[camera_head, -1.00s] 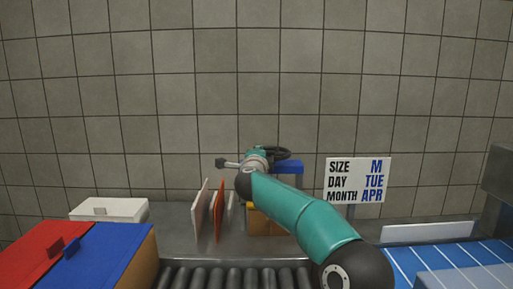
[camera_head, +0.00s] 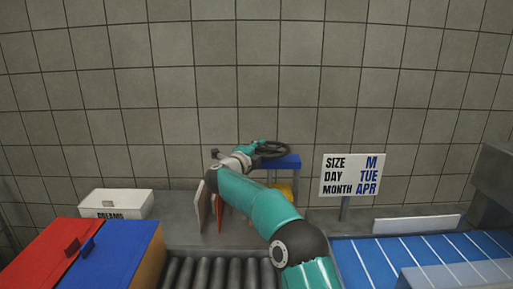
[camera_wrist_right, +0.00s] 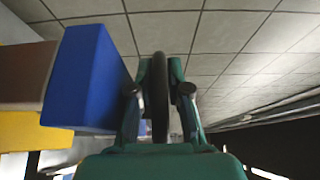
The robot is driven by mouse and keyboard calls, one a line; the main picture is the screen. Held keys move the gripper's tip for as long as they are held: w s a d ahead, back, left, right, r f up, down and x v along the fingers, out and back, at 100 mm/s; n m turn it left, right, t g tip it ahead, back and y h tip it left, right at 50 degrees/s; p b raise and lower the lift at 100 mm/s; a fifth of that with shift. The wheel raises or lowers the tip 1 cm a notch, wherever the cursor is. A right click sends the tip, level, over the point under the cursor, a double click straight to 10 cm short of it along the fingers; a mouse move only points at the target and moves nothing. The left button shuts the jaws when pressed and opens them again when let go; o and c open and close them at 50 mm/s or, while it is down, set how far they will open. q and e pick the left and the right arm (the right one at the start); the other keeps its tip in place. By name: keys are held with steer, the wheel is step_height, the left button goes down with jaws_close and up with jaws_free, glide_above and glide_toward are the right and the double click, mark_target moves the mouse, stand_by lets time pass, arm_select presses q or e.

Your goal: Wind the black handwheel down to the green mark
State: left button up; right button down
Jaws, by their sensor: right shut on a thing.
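The black handwheel (camera_head: 273,149) lies nearly flat at the back, above and beside a blue block (camera_head: 281,162). My right gripper (camera_head: 257,147) is at the wheel's left side. In the right wrist view, the wheel's dark rim (camera_wrist_right: 160,98) runs upright between the fingers of this gripper (camera_wrist_right: 162,92), which is shut on it. The blue block also shows close to the left finger in that view (camera_wrist_right: 85,80). The green mark cannot be made out in either view. My left gripper is not in view.
A yellow part (camera_head: 285,189) shows below the blue block. Upright panels (camera_head: 200,205) stand left of my right arm. A sign (camera_head: 350,175) stands to the right. Red (camera_head: 45,255) and blue (camera_head: 112,255) lids, a white box (camera_head: 117,203) and rollers (camera_head: 215,273) lie lower left.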

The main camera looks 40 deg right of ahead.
steer(key=shift+f, duration=0.3)
steer(key=c, duration=1.4)
jaws_free()
steer(key=v, duration=1.2)
steer(key=shift+r, duration=0.15)
